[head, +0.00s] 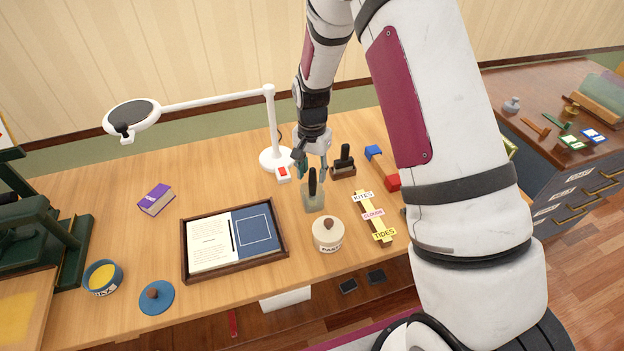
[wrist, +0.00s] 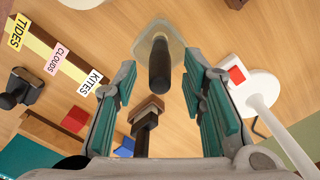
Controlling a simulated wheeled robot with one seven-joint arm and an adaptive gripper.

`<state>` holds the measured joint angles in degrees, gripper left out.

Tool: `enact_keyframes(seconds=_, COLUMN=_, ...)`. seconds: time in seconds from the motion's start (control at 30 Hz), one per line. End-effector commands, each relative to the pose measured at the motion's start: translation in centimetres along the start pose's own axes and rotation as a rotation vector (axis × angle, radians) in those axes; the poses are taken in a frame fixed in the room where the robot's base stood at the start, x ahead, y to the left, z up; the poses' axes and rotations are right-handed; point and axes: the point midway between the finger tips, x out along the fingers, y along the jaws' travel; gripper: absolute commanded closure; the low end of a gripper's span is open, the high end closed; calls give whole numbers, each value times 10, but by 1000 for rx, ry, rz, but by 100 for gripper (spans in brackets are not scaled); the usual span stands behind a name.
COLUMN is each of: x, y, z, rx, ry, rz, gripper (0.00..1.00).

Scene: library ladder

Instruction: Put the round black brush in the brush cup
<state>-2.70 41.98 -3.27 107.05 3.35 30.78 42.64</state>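A round black handle (head: 312,182) stands upright in a grey-green, squarish container (head: 313,203) near the desk's middle; they look like the black brush and the brush cup, though I cannot be sure. In the wrist view the handle (wrist: 160,66) points towards the camera from the pale container (wrist: 150,38). My gripper (head: 313,168) is just behind the handle in the head view. In the wrist view its teal-padded fingers (wrist: 160,98) are wide apart, with nothing clamped between them. The handle's lower part is hidden inside or behind the container.
A brown block with a black handle (head: 343,164) stands close to the right. A paste jar (head: 328,236), a label strip (head: 373,217), a framed book (head: 236,240) and a white lamp base (head: 271,157) surround the spot.

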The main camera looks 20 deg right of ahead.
Motion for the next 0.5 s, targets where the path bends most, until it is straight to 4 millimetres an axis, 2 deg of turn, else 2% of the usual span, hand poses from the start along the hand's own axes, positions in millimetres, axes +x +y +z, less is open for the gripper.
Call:
enact_keyframes(seconds=0.2, x=-45, y=-1, z=-1, rx=0, ry=3, rz=-3, gripper=62)
enact_keyframes(seconds=0.33, x=-64, y=-1, z=0, rx=0, ry=1, rz=-2, gripper=62)
enact_keyframes(seconds=0.5, x=-78, y=0, z=0, rx=-1, ry=0, rz=-1, gripper=62)
